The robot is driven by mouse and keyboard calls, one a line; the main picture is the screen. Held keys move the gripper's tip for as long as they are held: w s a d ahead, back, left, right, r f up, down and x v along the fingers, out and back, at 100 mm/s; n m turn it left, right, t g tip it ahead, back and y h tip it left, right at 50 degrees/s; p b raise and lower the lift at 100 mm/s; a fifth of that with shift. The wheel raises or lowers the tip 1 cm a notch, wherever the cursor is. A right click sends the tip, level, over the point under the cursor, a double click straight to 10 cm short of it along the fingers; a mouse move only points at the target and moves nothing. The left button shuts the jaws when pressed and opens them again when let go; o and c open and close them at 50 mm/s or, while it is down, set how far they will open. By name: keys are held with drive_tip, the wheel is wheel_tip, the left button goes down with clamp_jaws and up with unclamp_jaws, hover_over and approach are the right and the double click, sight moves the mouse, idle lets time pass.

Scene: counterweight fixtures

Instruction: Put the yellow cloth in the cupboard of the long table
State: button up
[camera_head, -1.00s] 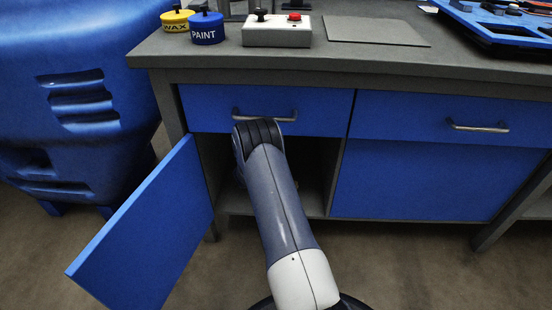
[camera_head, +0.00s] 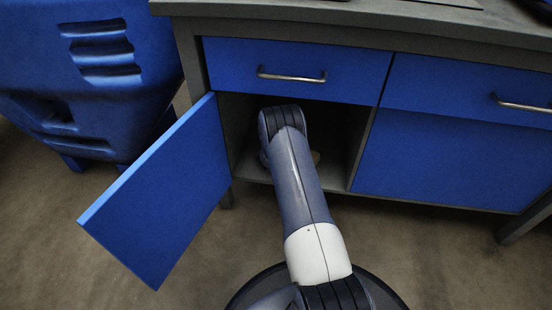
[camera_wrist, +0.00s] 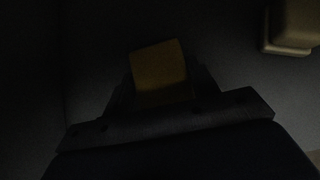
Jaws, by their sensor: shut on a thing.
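The long table (camera_head: 400,24) has its left cupboard (camera_head: 338,176) open, with the blue door (camera_head: 160,195) swung out to the left. My arm reaches into the cupboard, and my gripper is hidden behind it in the head view. In the dark wrist view my gripper (camera_wrist: 162,92) is shut on the yellow cloth (camera_wrist: 158,66), which shows between its fingers. The cloth is inside the cupboard space; whether it touches the cupboard floor I cannot tell.
A pale tan block-like object (camera_wrist: 292,24) is at the upper right of the wrist view. A closed drawer (camera_head: 290,70) is above the opening. A blue panel (camera_head: 440,160) closes the bay on the right. A large blue bin (camera_head: 85,75) stands left.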

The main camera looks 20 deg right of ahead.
drive_tip(key=shift+f+b, duration=0.2)
drive_tip(key=shift+b, duration=0.1)
drive_tip(key=o, duration=1)
drive_tip(key=shift+r, duration=0.1)
drive_tip(key=shift+r, duration=0.1)
drive_tip(key=shift+r+p, duration=0.2)
drive_tip(key=shift+p, duration=0.25)
drive_tip(key=p+v, duration=0.2)
drive_tip(key=v, duration=1)
drive_tip(key=shift+f, duration=0.15)
